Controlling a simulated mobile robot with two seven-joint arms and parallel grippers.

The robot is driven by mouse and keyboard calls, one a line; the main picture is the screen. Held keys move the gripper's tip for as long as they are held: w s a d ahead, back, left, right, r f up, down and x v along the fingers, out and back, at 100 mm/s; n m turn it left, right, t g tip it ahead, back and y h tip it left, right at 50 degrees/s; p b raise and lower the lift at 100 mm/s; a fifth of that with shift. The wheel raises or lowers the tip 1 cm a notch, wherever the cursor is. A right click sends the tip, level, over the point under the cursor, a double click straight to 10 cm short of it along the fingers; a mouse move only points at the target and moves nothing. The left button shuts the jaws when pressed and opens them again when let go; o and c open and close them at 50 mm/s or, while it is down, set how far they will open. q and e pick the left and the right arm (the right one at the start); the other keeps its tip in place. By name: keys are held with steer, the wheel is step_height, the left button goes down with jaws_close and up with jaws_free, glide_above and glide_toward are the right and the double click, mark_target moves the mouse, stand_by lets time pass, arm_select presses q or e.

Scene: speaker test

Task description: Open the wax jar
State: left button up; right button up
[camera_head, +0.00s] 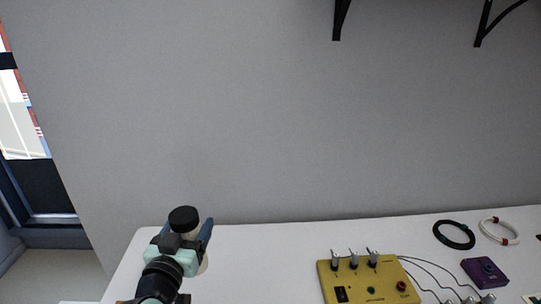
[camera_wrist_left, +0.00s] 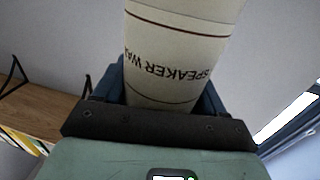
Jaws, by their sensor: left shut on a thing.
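The wax jar shows in the left wrist view as a cream cylinder (camera_wrist_left: 175,60) with dark bands and the words "SPEAKER WA..." upside down. In the head view its round black lid (camera_head: 183,217) shows on top, between the fingers of my left gripper (camera_head: 187,228). My left gripper is shut on the jar's body, with a blue finger at either side. The lid is out of the wrist view. My right gripper is not in view.
On the white table (camera_head: 260,250), a yellow box with switches (camera_head: 367,280) has wires running right. A black ring (camera_head: 454,235), a white ring (camera_head: 499,231) and a purple box (camera_head: 485,271) lie at right. A grey wall stands behind; the table between jar and yellow box is clear.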

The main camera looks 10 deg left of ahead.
arm_select(q)
steer(key=d+f+p, duration=0.4)
steer(key=f+p, duration=0.3)
steer(key=f, duration=0.1)
steer(key=w+d+f+h+p, duration=0.1)
steer(key=d+f+p, duration=0.3)
steer(key=f+p, duration=0.4)
steer(key=shift+d+m, duration=0.2)
steer(key=shift+m, duration=0.1)
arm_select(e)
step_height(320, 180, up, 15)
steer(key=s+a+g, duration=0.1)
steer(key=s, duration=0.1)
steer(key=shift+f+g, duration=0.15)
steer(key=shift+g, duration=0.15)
arm_select(q)
steer(key=shift+w+f, duration=0.1)
steer(key=shift+w, duration=0.05)
steer(key=w+d+m+g+h, duration=0.2)
steer(key=w+d+m+h, duration=0.4)
steer(key=h, duration=0.3)
steer(key=shift+w+d+m+g+h, duration=0.3)
steer(key=shift+w+g, duration=0.1)
steer(key=shift+w, duration=0.5)
steer(key=shift+w+d+m+g+h, duration=0.7)
steer(key=shift+w+h, duration=0.15)
steer(key=shift+h, duration=0.15)
jaws_close()
